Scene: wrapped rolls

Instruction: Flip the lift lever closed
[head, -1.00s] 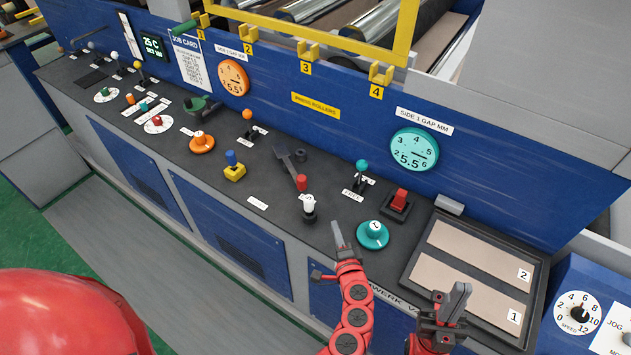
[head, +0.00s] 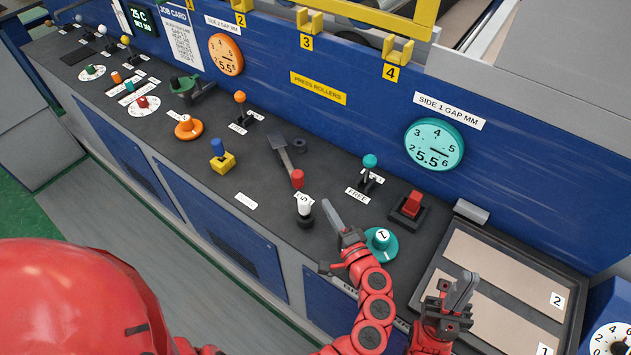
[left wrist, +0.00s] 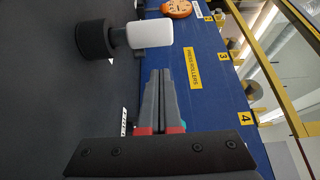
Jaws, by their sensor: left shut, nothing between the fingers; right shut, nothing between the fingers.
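A lever with a white handle and black base (head: 304,207) stands on the dark console top. It also shows large in the left wrist view (left wrist: 150,34). A black flat lever with a red knob (head: 297,178) lies behind it, and a teal-knobbed lever (head: 369,162) stands to the right by a "FREE" label. I cannot read which one is the lift lever. My left gripper (head: 330,210) is shut and empty, just right of the white handle and apart from it. It also shows in the left wrist view (left wrist: 161,76). My right gripper (head: 463,288) is shut and empty by the tray.
A teal dial knob (head: 380,243) sits beside my left gripper, partly hidden by it. A red switch (head: 411,205) stands farther right. A framed tray (head: 428,262) lies at the right. The blue wall with a teal gauge (head: 434,144) rises behind. Bare console lies left of the white handle.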

